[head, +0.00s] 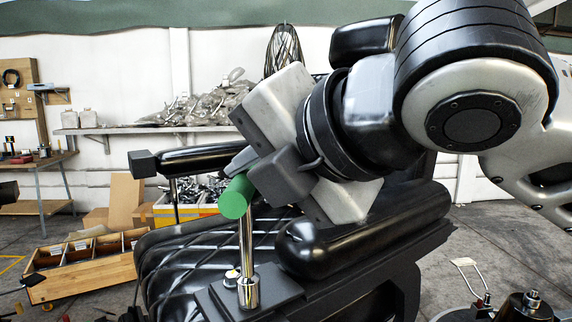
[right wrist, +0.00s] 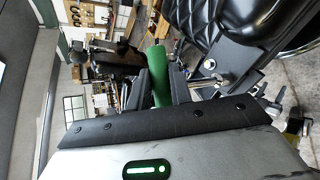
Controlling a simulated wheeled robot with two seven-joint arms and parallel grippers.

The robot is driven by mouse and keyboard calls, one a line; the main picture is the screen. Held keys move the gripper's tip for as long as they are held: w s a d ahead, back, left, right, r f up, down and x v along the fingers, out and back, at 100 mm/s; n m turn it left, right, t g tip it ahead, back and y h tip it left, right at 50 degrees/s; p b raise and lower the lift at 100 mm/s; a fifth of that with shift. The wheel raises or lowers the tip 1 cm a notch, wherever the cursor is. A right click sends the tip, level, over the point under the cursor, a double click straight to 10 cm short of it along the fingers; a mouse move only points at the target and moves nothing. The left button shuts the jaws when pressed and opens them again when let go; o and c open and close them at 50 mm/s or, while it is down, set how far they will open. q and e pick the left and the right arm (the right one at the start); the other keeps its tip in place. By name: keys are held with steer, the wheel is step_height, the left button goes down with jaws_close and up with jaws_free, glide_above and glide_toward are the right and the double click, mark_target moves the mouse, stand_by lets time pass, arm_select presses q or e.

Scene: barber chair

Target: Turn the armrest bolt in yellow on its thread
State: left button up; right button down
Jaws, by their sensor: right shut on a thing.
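My right gripper (head: 245,180) is shut on the green handle (head: 236,197) of a tool; the handle also shows between the fingers in the right wrist view (right wrist: 163,74). The tool's chrome shaft (head: 246,240) points down, nearly upright, to a wide chrome socket end (head: 248,292) at the dark armrest plate (head: 275,287). A small pale bolt head with some yellow (head: 232,275) shows on the plate just left of the socket. Whether the socket covers another bolt is hidden. My left gripper cannot be made out.
The black padded armrest (head: 350,228) lies right of the tool, under my right arm. Another armrest (head: 190,160) is behind. A wooden box (head: 85,262) stands on the floor at left. Metal parts (head: 525,305) are at bottom right. Unclear dark shapes show at the left edge.

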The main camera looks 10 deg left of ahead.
steer(key=shift+n+g, duration=0.3)
steer(key=shift+r, duration=0.1)
steer(key=shift+r, duration=2.4)
